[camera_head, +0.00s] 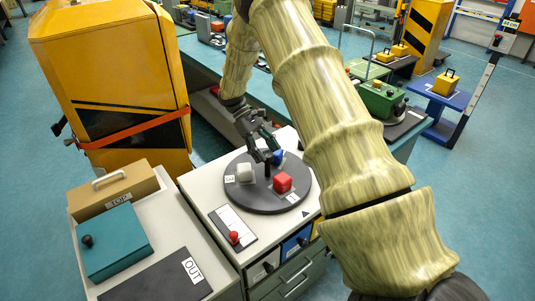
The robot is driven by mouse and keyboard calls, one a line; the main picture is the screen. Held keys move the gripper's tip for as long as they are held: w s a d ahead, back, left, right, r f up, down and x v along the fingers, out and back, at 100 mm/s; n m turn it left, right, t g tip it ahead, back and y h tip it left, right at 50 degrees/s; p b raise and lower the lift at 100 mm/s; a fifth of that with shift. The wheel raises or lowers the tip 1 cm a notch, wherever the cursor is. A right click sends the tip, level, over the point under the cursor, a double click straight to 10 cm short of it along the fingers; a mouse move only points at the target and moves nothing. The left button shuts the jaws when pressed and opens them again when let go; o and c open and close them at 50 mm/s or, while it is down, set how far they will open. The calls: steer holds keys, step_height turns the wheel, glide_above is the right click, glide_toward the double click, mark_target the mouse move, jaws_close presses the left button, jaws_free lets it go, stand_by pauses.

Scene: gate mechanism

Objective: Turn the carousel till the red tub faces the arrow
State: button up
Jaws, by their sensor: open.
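The carousel (262,203) is a dark round plate on a white cabinet top, with a short dark post (267,170) near its middle. The red tub (282,182) is on its front right part. A white tub (245,172) is at the left, and a blue tub (278,157) at the back is partly hidden by my gripper. A small black triangle, which looks like the arrow (305,213), is on the cabinet top beyond the plate's front right edge. My gripper (266,155) is open, pointing down over the back of the carousel near the post; contact cannot be told.
A panel with a red knob (233,237) lies front left of the carousel. A teal box (115,242), a tan case (113,190) and a dark OUT mat (160,278) are on the left surface. A yellow cabinet (110,80) stands behind. My arm covers the right side.

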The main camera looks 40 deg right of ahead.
steer(key=v, duration=1)
steer(key=shift+w+r, duration=0.2)
steer(key=shift+w, duration=0.05)
